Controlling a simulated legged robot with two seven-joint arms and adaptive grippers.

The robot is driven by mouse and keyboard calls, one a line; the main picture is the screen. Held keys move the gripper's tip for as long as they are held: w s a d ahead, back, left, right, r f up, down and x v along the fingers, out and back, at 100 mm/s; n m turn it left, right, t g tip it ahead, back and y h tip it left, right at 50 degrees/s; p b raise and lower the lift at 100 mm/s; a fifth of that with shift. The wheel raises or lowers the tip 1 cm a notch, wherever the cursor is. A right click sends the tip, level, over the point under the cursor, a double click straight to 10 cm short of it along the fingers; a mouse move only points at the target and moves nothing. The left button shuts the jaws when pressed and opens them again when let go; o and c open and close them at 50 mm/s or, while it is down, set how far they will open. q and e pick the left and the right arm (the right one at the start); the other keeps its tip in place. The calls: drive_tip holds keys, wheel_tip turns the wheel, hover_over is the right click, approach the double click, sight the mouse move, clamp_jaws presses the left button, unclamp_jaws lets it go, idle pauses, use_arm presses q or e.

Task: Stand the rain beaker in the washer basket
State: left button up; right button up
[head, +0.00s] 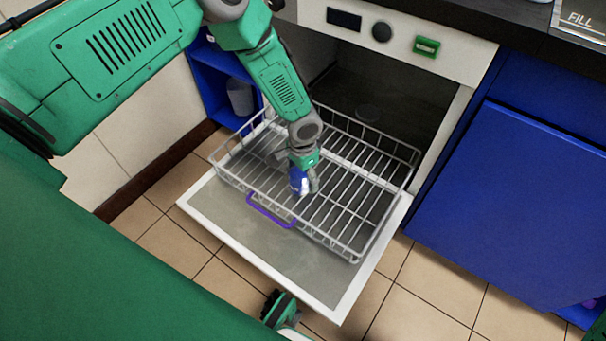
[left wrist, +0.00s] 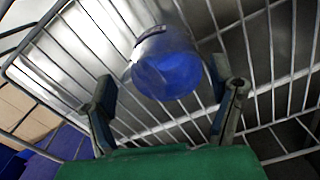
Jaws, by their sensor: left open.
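The rain beaker (left wrist: 167,66), a clear cylinder with a blue end, shows in the left wrist view among the basket wires, its blue end towards the camera. In the head view it is a small blue patch (head: 297,180), partly hidden by my gripper. The washer basket (head: 346,238) is a grey wire rack with a purple handle (head: 270,212). My left gripper (head: 304,188) is over the basket near its handle side. In the left wrist view its fingers (left wrist: 164,85) are apart, one on each side of the beaker. I cannot tell exactly how the beaker rests on the wires.
The basket sits over the washer's lowered door (head: 330,284), in front of the dark opening (head: 385,85). A blue open shelf with a grey cup (head: 240,97) stands at the left. A blue cabinet (head: 515,195) is at the right. Much of the basket's right side is empty.

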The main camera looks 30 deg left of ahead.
use_arm(q)
wheel_tip(320, 180, up, 12)
drive_tip(key=p, duration=0.4)
drive_tip(key=s+d+f+n+h, duration=0.1)
drive_tip(key=s+f, duration=0.2)
drive_tip(key=s, duration=0.5)
drive_tip(key=s+d+f+n+h, duration=0.1)
drive_tip(key=s+f, duration=0.1)
drive_tip(key=s, duration=0.7)
drive_tip(key=s+a+r+n+y, duration=0.1)
drive_tip(key=s+a, duration=0.5)
drive_tip(key=s, duration=0.6)
drive_tip(key=shift+s+a+r+n+t+y, duration=0.15)
drive_tip(key=shift+a+r+n+t+y, duration=0.2)
drive_tip(key=shift+r+n, duration=0.55)
use_arm(e)
drive_tip(key=r, duration=0.2)
drive_tip(key=a+r, duration=0.1)
drive_tip(key=r, duration=0.1)
drive_tip(key=shift+r, duration=0.4)
